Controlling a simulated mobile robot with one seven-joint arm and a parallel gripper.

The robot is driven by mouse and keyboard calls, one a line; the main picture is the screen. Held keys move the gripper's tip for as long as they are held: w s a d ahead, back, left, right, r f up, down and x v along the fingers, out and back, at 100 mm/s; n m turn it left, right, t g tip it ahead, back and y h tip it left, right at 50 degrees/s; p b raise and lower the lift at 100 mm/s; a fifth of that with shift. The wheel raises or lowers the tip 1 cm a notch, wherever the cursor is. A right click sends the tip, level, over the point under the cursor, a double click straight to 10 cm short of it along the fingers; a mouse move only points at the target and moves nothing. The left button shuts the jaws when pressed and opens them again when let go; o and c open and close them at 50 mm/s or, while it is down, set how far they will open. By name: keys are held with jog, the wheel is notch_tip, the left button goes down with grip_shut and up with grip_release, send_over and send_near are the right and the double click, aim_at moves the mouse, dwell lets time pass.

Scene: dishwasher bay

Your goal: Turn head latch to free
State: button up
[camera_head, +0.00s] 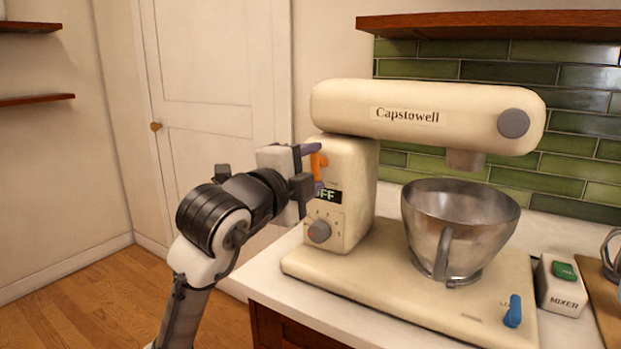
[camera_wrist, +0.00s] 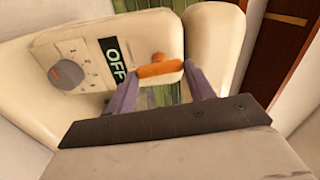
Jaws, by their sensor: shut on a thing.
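The cream stand mixer (camera_head: 345,190) stands on the white counter, its head (camera_head: 470,112) level over the bowl. The orange head latch (camera_head: 319,163) is on the side of the column, above the OFF display (camera_head: 328,195). My gripper (camera_head: 314,168) reaches it from the left, one finger above and one below. In the wrist view the latch (camera_wrist: 160,68) lies between the two purple-grey fingertips (camera_wrist: 160,80), and the gripper is shut on it. The latch's far side is hidden.
A grey speed dial (camera_head: 319,231) sits below the display. A steel bowl (camera_head: 450,215) stands on the mixer base, with a blue lever (camera_head: 513,311) at its front right. A box with a green switch (camera_head: 563,285) is at right. A wooden shelf (camera_head: 490,24) hangs above the head.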

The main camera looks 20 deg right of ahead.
jog(key=shift+f+m, duration=0.1)
jog(key=shift+m, duration=0.5)
jog(key=shift+b, duration=0.3)
jog(key=o, duration=1)
jog(key=b+v, duration=0.1)
jog(key=v, duration=1.2)
jog(key=shift+s+a+b, duration=0.25)
jog(key=shift+a+b, duration=0.05)
jog(key=shift+b, duration=0.05)
